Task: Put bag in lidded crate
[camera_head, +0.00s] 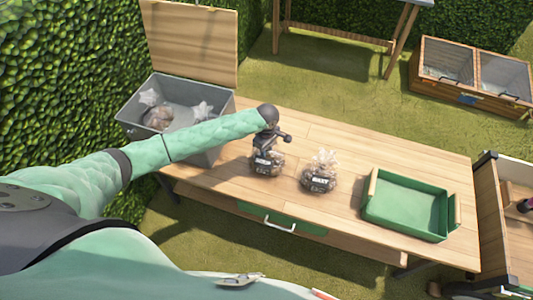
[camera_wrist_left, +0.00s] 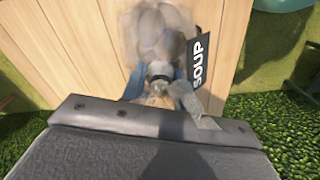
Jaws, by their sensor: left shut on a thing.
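A clear bag with brown contents and a dark label (camera_head: 267,163) is at my left gripper (camera_head: 268,147), on or just above the table. My left gripper is shut on this bag's gathered neck. In the left wrist view the bag (camera_wrist_left: 158,35) is blurred, with a black SOUP tag (camera_wrist_left: 200,60) beside it. A second similar bag (camera_head: 319,174) stands on the table to the right. The grey crate (camera_head: 207,148) stands at the table's left end with its wooden lid (camera_head: 192,42) raised. A brown-filled bag (camera_head: 159,117) lies inside. My right gripper is not seen.
The wooden table (camera_head: 345,145) has free room behind the bags. A green tray (camera_head: 407,204) with wooden handles sits at its right end. A drawer handle (camera_head: 281,223) sticks out at the front. Hedges stand behind and left.

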